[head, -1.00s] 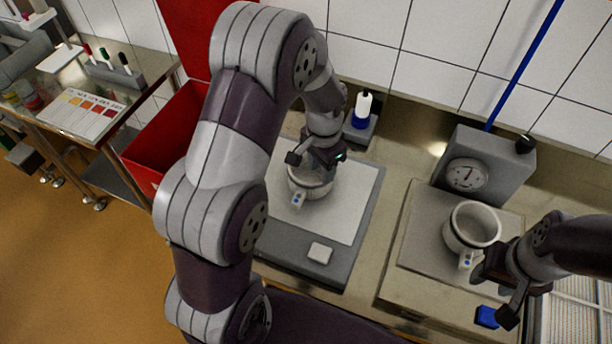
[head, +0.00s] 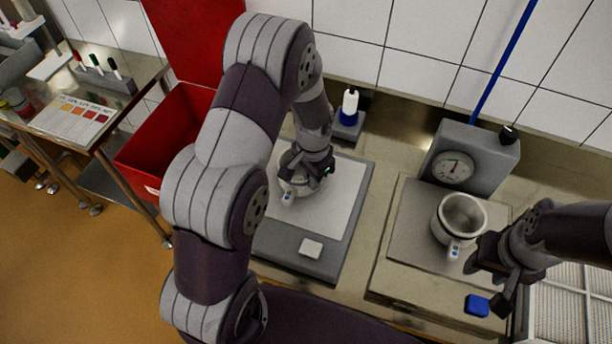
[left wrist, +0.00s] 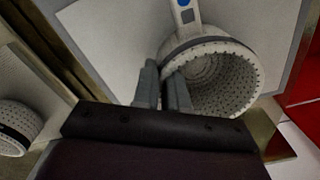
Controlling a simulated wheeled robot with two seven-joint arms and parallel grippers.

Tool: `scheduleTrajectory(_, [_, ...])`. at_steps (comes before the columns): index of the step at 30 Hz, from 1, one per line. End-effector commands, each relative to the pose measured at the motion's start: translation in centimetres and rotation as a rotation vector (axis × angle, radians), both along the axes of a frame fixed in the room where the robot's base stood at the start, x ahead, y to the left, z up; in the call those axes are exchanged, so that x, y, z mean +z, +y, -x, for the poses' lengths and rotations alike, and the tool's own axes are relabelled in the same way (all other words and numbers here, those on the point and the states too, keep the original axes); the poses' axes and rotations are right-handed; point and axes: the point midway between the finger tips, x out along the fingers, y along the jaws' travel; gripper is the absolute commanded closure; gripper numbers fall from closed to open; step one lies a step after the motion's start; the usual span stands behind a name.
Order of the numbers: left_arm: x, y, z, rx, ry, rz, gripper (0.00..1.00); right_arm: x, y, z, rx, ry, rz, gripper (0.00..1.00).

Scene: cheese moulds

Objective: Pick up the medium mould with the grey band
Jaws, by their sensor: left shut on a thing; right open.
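A white perforated mould with a dark grey band and a handle with a blue mark stands on the white sheet in the head view (head: 288,187). In the left wrist view, the mould (left wrist: 228,80) shows its open, hole-dotted inside. My left gripper (head: 308,168) is shut on its near wall, one finger each side, as the left wrist view shows (left wrist: 166,82). The arm hides part of the mould in the head view. A second white mould (head: 460,218) stands on the plate at right. My right gripper (head: 488,282) is open and empty beside its handle.
A grey dial scale (head: 468,158) stands behind the right plate. A blue-and-white bottle (head: 349,108) stands behind the sheet. A blue block (head: 477,305) lies near the right gripper. A red bin (head: 165,140) is at left. A small white block (head: 311,248) sits on the grey board.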

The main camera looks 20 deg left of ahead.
Motion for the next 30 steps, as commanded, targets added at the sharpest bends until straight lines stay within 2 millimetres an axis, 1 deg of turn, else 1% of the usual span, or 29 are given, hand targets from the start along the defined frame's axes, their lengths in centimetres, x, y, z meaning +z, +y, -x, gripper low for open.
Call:
scheduleTrajectory(5, [1.5, 0.0, -0.1, 0.000, -0.006, 0.000, 1.00, -0.6, 0.0, 0.0, 0.000, 0.000, 0.000, 0.55])
scheduleTrajectory(8, [3.2, 0.0, -0.2, 0.000, -0.007, 0.000, 1.00, -1.1, 0.0, 0.0, 0.000, 0.000, 0.000, 0.55])
scheduleTrajectory(9, [4.1, 0.0, -0.2, 0.000, -0.007, 0.000, 1.00, -1.3, 0.0, 0.0, 0.000, 0.000, 0.000, 0.55])
scheduleTrajectory(11, [4.6, -1.4, -1.0, -0.005, -0.007, 0.000, 1.00, -1.6, 0.0, 0.0, 0.000, 0.000, 0.000, 0.55])
scheduleTrajectory(18, [8.0, -6.3, -3.8, -0.005, -0.004, 0.001, 1.00, -2.9, 0.0, 0.0, 0.000, 0.000, 0.000, 0.55])
scheduleTrajectory(21, [9.3, -8.1, -4.9, -0.003, -0.004, 0.001, 1.00, -3.2, 0.0, 0.0, 0.000, 0.000, 0.000, 0.55])
scheduleTrajectory(25, [10.5, -9.5, -5.7, -0.001, -0.002, 0.000, 1.00, -3.1, 0.0, 0.0, 0.000, 0.000, 0.000, 0.55])
scheduleTrajectory(30, [11.0, -10.0, -6.0, 0.000, 0.000, 0.000, 1.00, -3.1, 0.0, 0.0, 0.000, 0.000, 0.000, 0.55])
